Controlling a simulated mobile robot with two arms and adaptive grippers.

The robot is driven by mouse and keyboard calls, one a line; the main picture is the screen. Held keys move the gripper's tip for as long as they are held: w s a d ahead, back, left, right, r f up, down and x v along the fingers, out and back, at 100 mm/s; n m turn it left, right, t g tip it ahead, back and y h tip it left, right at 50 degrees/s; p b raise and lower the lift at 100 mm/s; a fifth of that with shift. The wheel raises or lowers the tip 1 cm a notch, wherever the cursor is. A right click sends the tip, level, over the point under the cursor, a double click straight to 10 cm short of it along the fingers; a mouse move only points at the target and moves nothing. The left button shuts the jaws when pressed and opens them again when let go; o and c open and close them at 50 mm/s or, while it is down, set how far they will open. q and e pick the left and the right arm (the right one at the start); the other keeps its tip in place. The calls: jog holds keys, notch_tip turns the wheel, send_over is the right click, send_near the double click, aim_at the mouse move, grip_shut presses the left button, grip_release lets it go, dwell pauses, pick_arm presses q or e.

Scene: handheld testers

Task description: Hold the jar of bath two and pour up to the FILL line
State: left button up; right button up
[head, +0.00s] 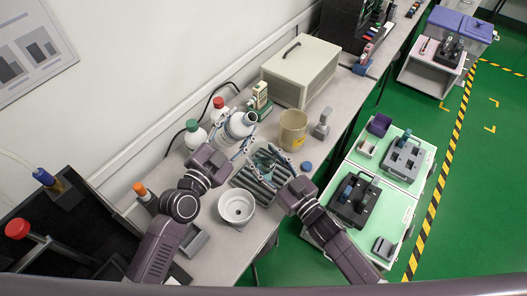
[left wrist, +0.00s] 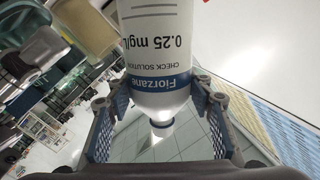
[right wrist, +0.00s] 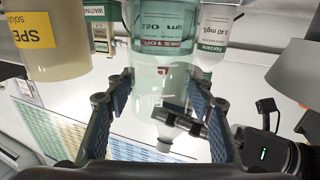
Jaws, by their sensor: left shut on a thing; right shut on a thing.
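My left gripper (head: 236,143) is shut on a white bottle with a blue band (head: 240,124). In the left wrist view the bottle (left wrist: 158,60) reads Fiorzane, check solution, 0.25 mg/L; its narrow neck has a blue ring. My right gripper (right wrist: 160,105) is shut on a clear glass jar (right wrist: 160,55) with red print and a pale FILL mark. In the head view the right gripper (head: 275,172) is lower and right of the bottle, above the grey rack (head: 247,187). The jar's liquid level and any bath number cannot be made out.
Green-capped (head: 195,135) and red-capped (head: 219,108) bottles stand behind. A beige beaker (head: 292,130) stands right, with a blue cap (head: 307,166) lying nearby. A white bowl (head: 237,207) sits in front. A beige case (head: 301,70) stands at the back.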

pick_arm(q)
jog(key=shift+w+a+f+m, duration=0.1)
jog(key=shift+a+f+m, duration=0.1)
jog(key=shift+f+m, duration=0.45)
jog(key=shift+w+a+f+m, duration=0.15)
jog(key=shift+f+m, duration=0.35)
jog(key=shift+m, duration=0.1)
jog(key=shift+w+a+f+m, duration=0.1)
jog(key=shift+a+f+m, duration=0.1)
jog(key=shift+f+m, duration=0.45)
dwell(3.6)
jog(key=shift+a+f+m, duration=0.1)
jog(key=shift+f+m, duration=0.1)
jog(key=shift+m, duration=0.2)
dwell(0.9)
jog(key=shift+w+m, duration=0.1)
jog(key=shift+m, duration=0.3)
dwell(0.8)
